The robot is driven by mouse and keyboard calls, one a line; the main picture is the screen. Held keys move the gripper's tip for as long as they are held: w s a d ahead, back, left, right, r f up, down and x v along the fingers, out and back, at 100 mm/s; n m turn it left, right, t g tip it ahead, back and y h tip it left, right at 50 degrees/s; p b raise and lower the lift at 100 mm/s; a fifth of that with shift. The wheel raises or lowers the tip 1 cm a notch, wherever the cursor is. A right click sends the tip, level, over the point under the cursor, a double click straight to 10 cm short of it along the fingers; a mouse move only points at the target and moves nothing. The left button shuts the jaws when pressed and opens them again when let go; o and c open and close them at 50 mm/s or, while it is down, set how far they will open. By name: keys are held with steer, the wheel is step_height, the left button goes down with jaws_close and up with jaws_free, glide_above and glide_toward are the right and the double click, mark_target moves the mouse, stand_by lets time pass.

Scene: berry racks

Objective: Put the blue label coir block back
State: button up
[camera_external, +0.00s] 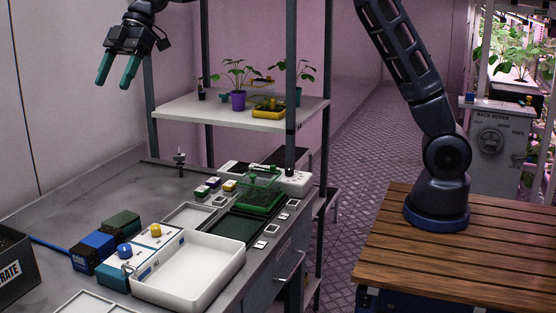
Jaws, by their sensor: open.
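My gripper (117,82) is open and empty, with two teal fingers pointing down. It is high at the upper left, well above the bench. A dark block with a blue band (97,242) and lettering that seems to read COIR lies on the bench at the lower left. It looks like the blue label coir block. A similar dark block with a green band (122,222) lies just behind it. My gripper touches neither block.
A white and teal unit with blue and yellow knobs (145,247) stands right of the blocks, beside a white tray (190,287). A dark crate (14,270) is at far left. A shelf with potted plants (190,109) stands behind. The rear-left bench (80,205) is clear.

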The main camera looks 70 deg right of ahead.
steer(key=n+g+y, duration=0.1)
steer(key=n+y, duration=0.1)
glide_above(102, 236)
steer(key=d, duration=0.2)
step_height(102, 236, down, 2)
steer(key=f, duration=0.1)
step_height(102, 236, down, 32)
steer(key=shift+a+r, duration=0.15)
steer(key=shift+r, duration=0.05)
steer(key=shift+x, duration=2.5)
steer(key=shift+f, duration=0.1)
steer(key=c, duration=1.1)
steer(key=shift+o, duration=0.2)
